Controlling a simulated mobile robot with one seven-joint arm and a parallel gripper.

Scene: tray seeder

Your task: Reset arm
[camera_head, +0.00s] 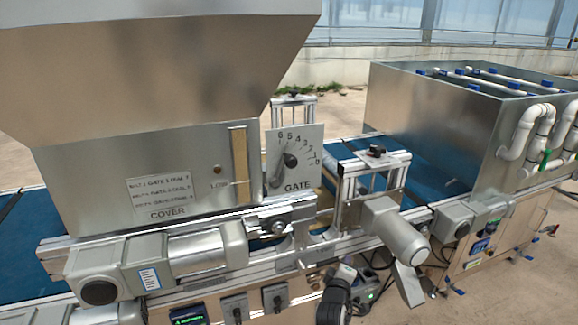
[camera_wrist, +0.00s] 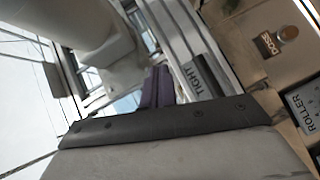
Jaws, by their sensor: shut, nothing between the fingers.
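My gripper (camera_wrist: 157,87) shows in the wrist view as two dark fingers side by side, shut with nothing between them. Beyond them are the machine's metal rails and a label reading TIGHT (camera_wrist: 199,77). I cannot tell how far the fingers are from the rails. In the head view a dark, rounded part of my arm shows at the bottom, in front of the seeder's lower front; the fingers cannot be made out there.
The steel hopper (camera_head: 130,185) stands at left, with a GATE dial plate (camera_head: 294,170) beside it. Grey motors (camera_head: 395,232) jut out from the front. A blue belt (camera_head: 350,150) runs to a steel tank (camera_head: 430,110) with white pipes. In the wrist view a ROLLER panel (camera_wrist: 306,112) is at right.

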